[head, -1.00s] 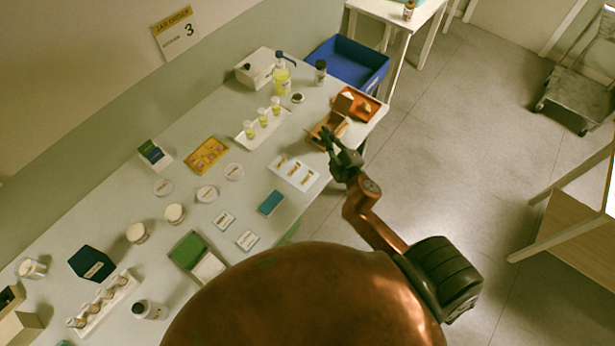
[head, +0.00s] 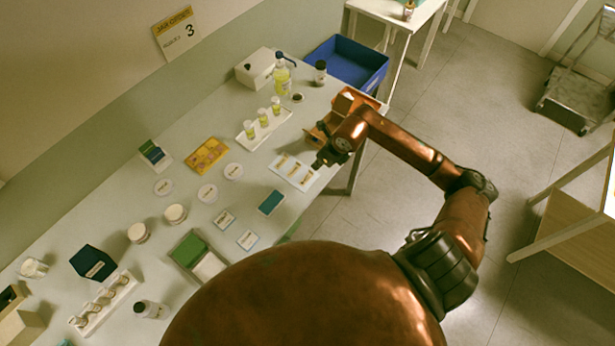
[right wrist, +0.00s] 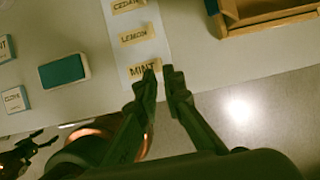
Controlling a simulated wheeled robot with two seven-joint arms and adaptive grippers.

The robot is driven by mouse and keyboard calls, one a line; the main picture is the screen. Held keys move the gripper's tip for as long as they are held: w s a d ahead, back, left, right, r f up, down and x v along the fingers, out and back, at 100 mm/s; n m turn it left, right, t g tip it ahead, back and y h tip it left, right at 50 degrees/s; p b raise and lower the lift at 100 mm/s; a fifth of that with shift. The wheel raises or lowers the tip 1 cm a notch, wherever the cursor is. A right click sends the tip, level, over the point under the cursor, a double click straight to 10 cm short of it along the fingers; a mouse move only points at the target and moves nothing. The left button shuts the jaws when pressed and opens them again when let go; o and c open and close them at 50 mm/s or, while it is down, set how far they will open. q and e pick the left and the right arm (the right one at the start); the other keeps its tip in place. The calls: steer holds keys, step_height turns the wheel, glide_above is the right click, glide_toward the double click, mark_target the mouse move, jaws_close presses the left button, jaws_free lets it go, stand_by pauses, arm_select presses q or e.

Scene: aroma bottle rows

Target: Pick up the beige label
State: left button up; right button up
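A white sheet (head: 285,177) near the table's front edge bears three beige labels. In the right wrist view, they read CEDAR (right wrist: 128,5), LEMON (right wrist: 133,36) and MINT (right wrist: 140,70). My right gripper (right wrist: 161,72) points down at the MINT label. Its fingers are a little apart with nothing seen between them, and the left fingertip overlaps the label's right end. I cannot tell whether it touches. In the head view, the right gripper (head: 319,163) is at the sheet's right end. A dark part at the lower left of the wrist view may be my left gripper (right wrist: 22,152).
An orange-brown wooden tray (right wrist: 262,14) stands right of the sheet. A blue block (right wrist: 64,71) lies to its left. A white rack with yellow vials (head: 263,128) stands behind. The table's front edge is close, with open floor (head: 420,130) beyond.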

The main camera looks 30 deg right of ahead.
mark_target(311, 171)
steer(key=p+x, duration=0.1)
steer(key=x, duration=0.6)
steer(key=shift+s+f, duration=0.1)
steer(key=shift+f, duration=0.1)
jaws_close()
steer(key=shift+r, duration=0.1)
